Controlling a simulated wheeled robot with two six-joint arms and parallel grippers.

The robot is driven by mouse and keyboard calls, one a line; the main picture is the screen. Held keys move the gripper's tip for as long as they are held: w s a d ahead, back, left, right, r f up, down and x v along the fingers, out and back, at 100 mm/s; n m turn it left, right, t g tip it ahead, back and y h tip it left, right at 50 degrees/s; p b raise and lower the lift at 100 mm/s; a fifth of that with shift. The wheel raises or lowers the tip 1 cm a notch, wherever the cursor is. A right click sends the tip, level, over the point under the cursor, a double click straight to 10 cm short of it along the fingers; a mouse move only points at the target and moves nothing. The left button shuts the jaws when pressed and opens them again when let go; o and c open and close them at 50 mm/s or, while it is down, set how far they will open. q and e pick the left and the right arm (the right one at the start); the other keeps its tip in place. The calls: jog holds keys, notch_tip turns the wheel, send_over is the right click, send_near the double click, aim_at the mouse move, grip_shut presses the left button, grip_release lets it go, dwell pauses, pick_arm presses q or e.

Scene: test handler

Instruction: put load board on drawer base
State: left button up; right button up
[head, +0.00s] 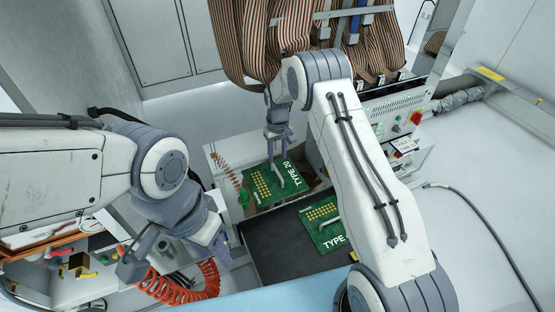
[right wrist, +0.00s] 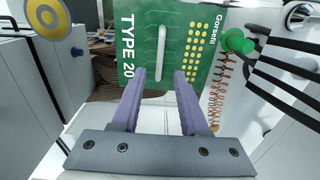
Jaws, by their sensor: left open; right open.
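A green load board (head: 265,188) marked TYPE 20 with gold pads and a pale handle lies at the drawer base (head: 222,160), a white surface at the middle. It also shows in the right wrist view (right wrist: 184,70), with its white handle upright in the picture. My right gripper (head: 278,150) is open at this board. In the right wrist view its purple fingers (right wrist: 159,78) stand apart either side of the handle's lower end, holding nothing; contact cannot be told. A second green board (head: 315,213) marked TYPE lies on a dark surface. My left gripper (head: 222,250) is open and empty at lower left.
A green knob (head: 244,198) with a coiled copper-coloured cord (head: 226,170) is beside the board. The dark surface (head: 270,245) has bare room left of the second board. Striped ribbon cables (head: 240,50) hang behind. An orange coiled hose (head: 190,287) lies near my left gripper.

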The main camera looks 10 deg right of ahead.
jog(key=s+a+r+n, duration=0.1)
jog(key=s+a+r, duration=0.5)
jog(key=s+r, duration=0.3)
jog(key=s+a+r+n, duration=0.2)
jog(key=s+a+r, duration=0.5)
jog(key=r, duration=0.4)
jog(key=s+d+r+n, duration=0.1)
jog(key=s, duration=1)
jog(key=s+d+r+n+y, duration=0.1)
jog(key=s+r, duration=0.1)
jog(key=s, duration=1)
jog(key=shift+s+d+r+p, duration=0.15)
jog(key=shift+s+d+p, duration=0.05)
jog(key=shift+s+p, duration=0.15)
jog(key=shift+w, duration=0.1)
notch_tip(320, 180, up, 42)
jog(key=p, duration=4.2)
